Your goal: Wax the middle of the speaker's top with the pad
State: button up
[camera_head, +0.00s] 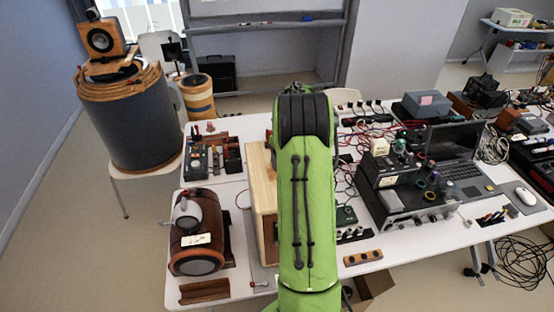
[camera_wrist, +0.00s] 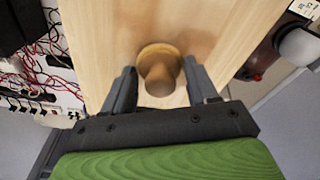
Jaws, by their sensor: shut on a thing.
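The speaker (camera_head: 262,185) is a light wooden box on the table, largely hidden behind my green arm in the head view. Its pale top (camera_wrist: 105,35) fills the middle of the wrist view. The pad (camera_wrist: 158,54) is a round tan piece with a knob-like wooden handle, over the speaker's top. My gripper (camera_wrist: 162,88) is shut on the pad, with a dark finger on each side of its handle. A darker brownish patch shows on the wood around and right of the pad. I cannot tell whether the pad touches the wood. The head view hides my gripper.
A brown barrel-shaped unit (camera_head: 197,250) stands close left of the speaker, with a white-and-grey object on it. Red wires (camera_wrist: 35,60) and electronics lie on its other side. A laptop (camera_head: 455,150) and stacked instruments (camera_head: 400,190) crowd the table's right.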

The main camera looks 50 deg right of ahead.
jog(key=shift+s+d+f, duration=0.1)
jog(key=shift+s+d, duration=0.45)
jog(key=shift+d, duration=0.25)
jog(key=shift+s+d+r, duration=0.1)
jog(key=shift+s+d, duration=0.45)
jog(key=shift+d, duration=0.2)
jog(key=shift+s+d+f, duration=0.1)
jog(key=shift+s+d, duration=0.45)
jog(key=shift+d, duration=0.25)
jog(key=shift+a, duration=0.1)
jog(key=shift+r, duration=3)
jog(key=shift+r, duration=1.55)
